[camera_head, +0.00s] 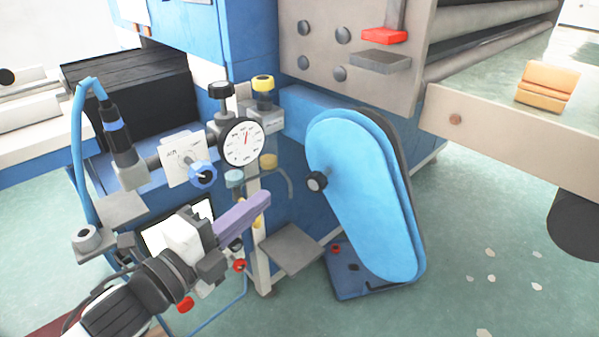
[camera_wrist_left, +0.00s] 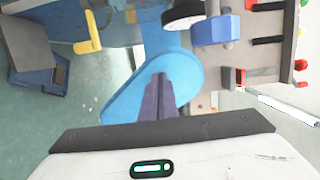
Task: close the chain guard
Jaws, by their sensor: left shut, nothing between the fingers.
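The chain guard (camera_head: 368,200) is a long, rounded light-blue cover on the machine's front, right of centre in the head view. A black knob (camera_head: 316,181) sits at its left edge, and a dark strip shows behind its right edge. I cannot tell how wide any gap behind it is. My left gripper (camera_head: 266,198), with purple fingers, is shut and empty, left of the guard and apart from it in the head view. In the left wrist view the fingers (camera_wrist_left: 161,77) overlap the light-blue guard (camera_wrist_left: 190,82). My right gripper is not in view.
A round dial gauge (camera_head: 242,142), a blue valve knob (camera_head: 203,174) and a yellow-capped fitting (camera_head: 263,84) crowd the area above my left gripper. A grey plate (camera_head: 291,249) juts out below the guard's left side.

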